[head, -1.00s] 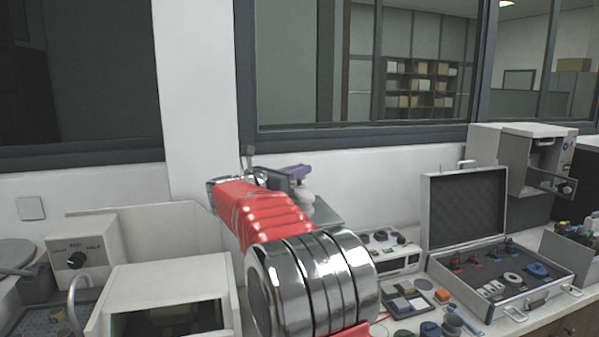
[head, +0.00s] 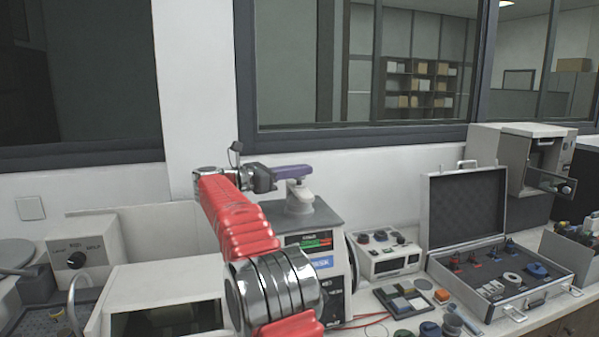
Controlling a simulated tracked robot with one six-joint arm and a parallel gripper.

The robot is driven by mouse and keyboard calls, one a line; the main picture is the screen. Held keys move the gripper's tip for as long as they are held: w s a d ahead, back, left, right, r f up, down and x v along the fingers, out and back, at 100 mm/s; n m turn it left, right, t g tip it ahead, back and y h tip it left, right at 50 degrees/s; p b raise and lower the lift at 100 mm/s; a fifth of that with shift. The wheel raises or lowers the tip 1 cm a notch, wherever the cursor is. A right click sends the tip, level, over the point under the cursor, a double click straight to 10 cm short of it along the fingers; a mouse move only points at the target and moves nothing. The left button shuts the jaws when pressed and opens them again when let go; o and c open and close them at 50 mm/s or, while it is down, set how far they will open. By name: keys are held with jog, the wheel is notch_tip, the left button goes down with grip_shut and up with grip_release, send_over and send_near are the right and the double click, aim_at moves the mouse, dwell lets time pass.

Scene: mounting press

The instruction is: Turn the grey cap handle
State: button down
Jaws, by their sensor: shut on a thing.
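The mounting press (head: 328,222) stands on the bench in the middle of the head view. My dark gripper (head: 270,178) reaches in from the left and is shut on the left end of the purple handle. The fingers partly cover that end. My red and chrome arm hides the left side of the press.
A control box with knobs (head: 386,256) and an open case of parts (head: 500,273) stand right of the press. A white unit (head: 160,285) is at left. A wall and window frame (head: 360,135) lie behind. The air above the press is clear.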

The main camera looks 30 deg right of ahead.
jog(key=shift+w+r+m+g, duration=0.15)
jog(key=shift+m+g, duration=0.3)
jog(key=shift+g, duration=0.2)
jog(key=shift+w+r+m+g, duration=0.1)
jog(key=shift+w+m+g, duration=0.05)
jog(key=shift+m+g, duration=0.4)
jog(key=shift+s+a+f+g, duration=0.1)
jog(key=shift+s+f+g, duration=0.1)
jog(key=shift+g, duration=0.3)
jog(key=shift+f+y, duration=0.3)
jog(key=shift+f, duration=0.05)
jog(key=c, duration=1.8)
grip_release()
jog(key=shift+g, duration=0.3)
jog(key=shift+c, duration=0.2)
jog(key=shift+w+r+t, duration=0.15)
jog(key=shift+r+t, duration=0.3)
jog(key=shift+t, duration=0.25)
jog(key=shift+s+f+n+t, duration=0.1)
jog(key=shift+s+n+t, duration=0.1)
jog(key=shift+n+t, duration=1.05)
